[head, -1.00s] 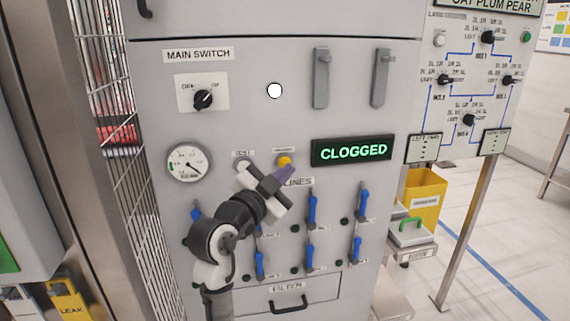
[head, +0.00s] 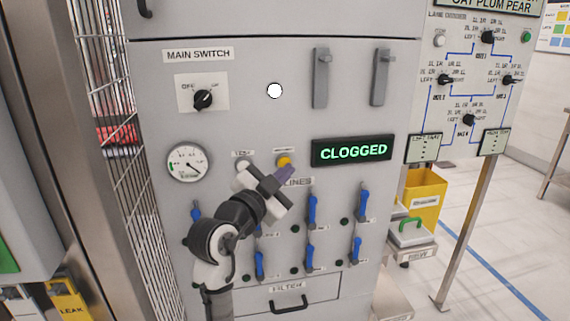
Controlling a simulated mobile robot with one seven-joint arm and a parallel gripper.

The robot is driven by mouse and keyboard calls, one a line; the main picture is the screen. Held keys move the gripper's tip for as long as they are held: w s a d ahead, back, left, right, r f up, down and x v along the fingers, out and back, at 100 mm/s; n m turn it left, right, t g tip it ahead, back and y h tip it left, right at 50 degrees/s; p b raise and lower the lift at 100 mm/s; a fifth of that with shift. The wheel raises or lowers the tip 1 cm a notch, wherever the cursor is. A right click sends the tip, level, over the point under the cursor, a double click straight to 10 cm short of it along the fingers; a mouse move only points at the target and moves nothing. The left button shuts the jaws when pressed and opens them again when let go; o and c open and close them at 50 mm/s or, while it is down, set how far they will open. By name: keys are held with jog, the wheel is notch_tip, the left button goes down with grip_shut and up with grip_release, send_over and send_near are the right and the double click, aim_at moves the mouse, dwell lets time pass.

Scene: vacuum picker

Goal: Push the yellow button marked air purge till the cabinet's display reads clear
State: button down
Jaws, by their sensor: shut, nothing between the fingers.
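The yellow button (head: 284,161) is on the grey cabinet front (head: 240,125), left of the display. Its small label above is too blurred to read. The display (head: 352,151) reads CLOGGED in green letters. My gripper (head: 286,174) is shut and empty, with its purple fingertips just below the yellow button in the picture. I cannot tell whether the tips touch the button or the panel. My gripper's body covers part of the panel below and left of the button.
A white button (head: 243,164) sits left of the yellow one, beside a round gauge (head: 188,163). Several blue levers (head: 312,210) stick out below. A black main switch (head: 203,99) is above. A filter drawer (head: 290,300) is at the bottom. A wire fence (head: 115,130) stands at left.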

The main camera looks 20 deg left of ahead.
jog(key=shift+w+a, duration=0.1)
jog(key=shift+w+a+b, duration=0.2)
jog(key=shift+w+b, duration=0.05)
jog(key=shift+b, duration=0.05)
jog(key=shift+w+a, duration=0.15)
jog(key=shift+w, duration=0.15)
dwell(0.8)
dwell(0.3)
jog(key=shift+s+d+b, duration=0.4)
jog(key=shift+s+d, duration=0.05)
jog(key=shift+s, duration=0.2)
jog(key=shift+s+d+b, duration=0.2)
jog(key=shift+s+d, duration=0.5)
jog(key=shift+s, duration=0.35)
jog(key=shift+s+d+b, duration=0.2)
jog(key=shift+s+d, duration=0.5)
jog(key=shift+s, duration=0.3)
